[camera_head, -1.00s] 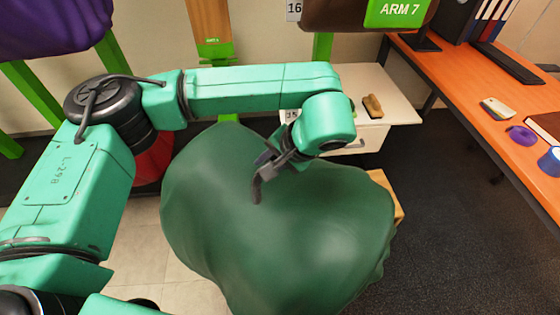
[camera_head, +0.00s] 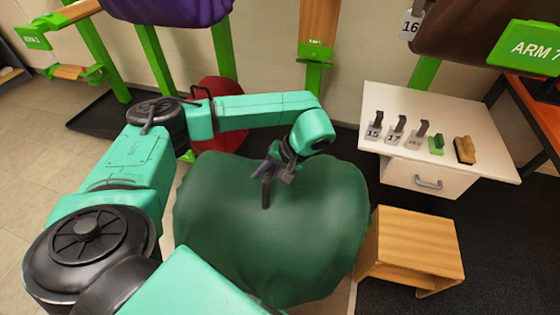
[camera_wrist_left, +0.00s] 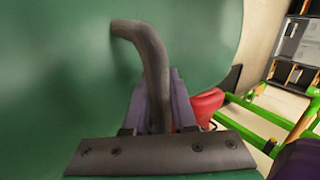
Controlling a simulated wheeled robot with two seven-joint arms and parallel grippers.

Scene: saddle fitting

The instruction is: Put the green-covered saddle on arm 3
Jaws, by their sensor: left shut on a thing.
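The green-covered saddle (camera_head: 270,235) hangs from my left gripper (camera_head: 275,180) in the middle of the head view. The gripper is shut on a dark curved handle at the top of the cover. In the left wrist view the handle (camera_wrist_left: 150,60) rises between the fingers, and the green cover (camera_wrist_left: 60,80) fills the left and middle. A wooden rack arm (camera_head: 318,30) with a small green label stands behind, empty; its label is too small to read. Another empty wooden arm (camera_head: 70,14) is at the upper left, its green sign hard to read. My right gripper is not in view.
A purple-covered saddle (camera_head: 180,10) and a brown saddle (camera_head: 470,35) by the ARM 7 sign (camera_head: 535,47) occupy other places. A white cabinet (camera_head: 440,135) with tags and brushes stands right, a wooden step (camera_head: 415,245) below it. Floor is open at left.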

